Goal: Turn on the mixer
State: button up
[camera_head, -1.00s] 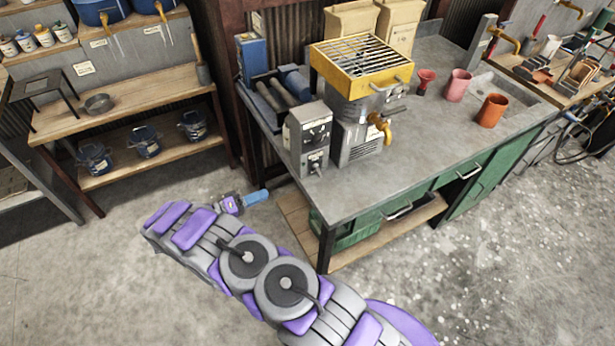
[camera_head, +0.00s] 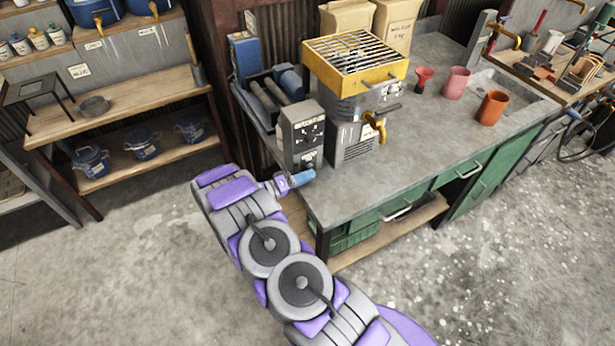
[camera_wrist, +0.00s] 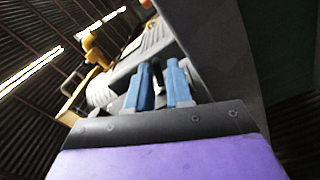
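The mixer (camera_head: 352,125) stands on the bench's left end, with a yellow grated top (camera_head: 357,57) and a yellow spout (camera_head: 375,127). A grey control box (camera_head: 302,132) with dials and small controls is on its left side. Its switch positions are too small to read. My gripper (camera_head: 302,178) is just below and in front of the box, by the bench's front left corner; I see no clear contact. In the wrist view, the blue fingers of my gripper (camera_wrist: 160,86) are close together with a narrow gap and nothing visible between them. The mixer's yellow spout (camera_wrist: 95,48) shows beyond.
The grey bench top (camera_head: 430,130) is clear in front of the cups. A red funnel (camera_head: 423,79), a pink cup (camera_head: 456,80) and an orange cup (camera_head: 492,108) stand right of the mixer. A blue box (camera_head: 245,57) stands behind left. Wooden shelves (camera_head: 125,95) are at left.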

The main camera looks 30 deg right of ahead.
jog(key=shift+d, duration=1.25)
jog(key=shift+a+r, duration=0.15)
jog(key=shift+a, duration=1.05)
jog(key=shift+d, duration=0.35)
jog(key=shift+c, duration=1.4)
jog(key=shift+d, duration=0.5)
grip_shut()
jog(key=shift+a, duration=0.15)
